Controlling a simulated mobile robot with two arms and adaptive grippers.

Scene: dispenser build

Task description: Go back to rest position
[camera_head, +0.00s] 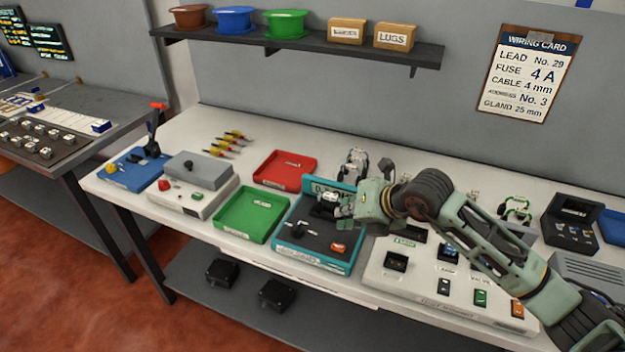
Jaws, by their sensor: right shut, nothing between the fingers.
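My right gripper (338,207) reaches in from the right on its pale green arm. It is shut with nothing held, above the back right part of the teal-edged dispenser tray (317,261). A dark, partly hidden part (325,208) lies by its fingertips; I cannot tell whether they touch. A small black knob-like part (298,230) and an orange part (338,247) sit on the tray's dark surface. My left gripper is not in view.
A green tray (242,229) and a red tray (267,177) lie left of the dispenser tray. A pale panel (400,284) with switches lies under my right arm. A grey box device (198,170) and a blue tray (122,176) stand farther left. A shelf (300,45) hangs behind.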

